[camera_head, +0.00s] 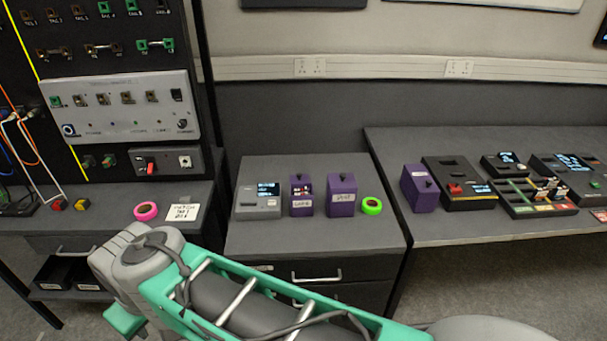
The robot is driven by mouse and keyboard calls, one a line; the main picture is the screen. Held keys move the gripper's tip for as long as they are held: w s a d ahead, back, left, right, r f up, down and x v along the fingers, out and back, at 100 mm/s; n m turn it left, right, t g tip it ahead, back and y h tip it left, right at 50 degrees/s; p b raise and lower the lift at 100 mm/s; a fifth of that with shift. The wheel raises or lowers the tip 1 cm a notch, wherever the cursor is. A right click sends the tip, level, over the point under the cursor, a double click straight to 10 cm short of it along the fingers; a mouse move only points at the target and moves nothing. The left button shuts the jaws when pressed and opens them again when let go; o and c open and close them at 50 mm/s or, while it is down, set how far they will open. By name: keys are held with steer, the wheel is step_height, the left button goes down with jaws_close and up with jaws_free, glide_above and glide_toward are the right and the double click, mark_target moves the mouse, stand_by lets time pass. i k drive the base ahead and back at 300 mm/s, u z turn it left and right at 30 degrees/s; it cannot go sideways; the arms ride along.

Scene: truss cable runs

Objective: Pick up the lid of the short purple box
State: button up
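Three purple pieces are in the head view. I cannot tell for sure which box is the short one. My arm crosses the foreground below the cabinet; my gripper is out of view.
A grey device with a screen (258,203) stands left of the boxes, and a green tape roll (371,205) right of them. A black instrument (459,184) sits beside the third purple piece. The cabinet top's front is clear.

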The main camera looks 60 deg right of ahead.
mark_target(298, 177)
steer(key=z, duration=0.65)
steer(key=i, duration=0.7)
steer(key=z, duration=1.2)
steer(key=i, duration=0.2)
steer(key=z, duration=0.05)
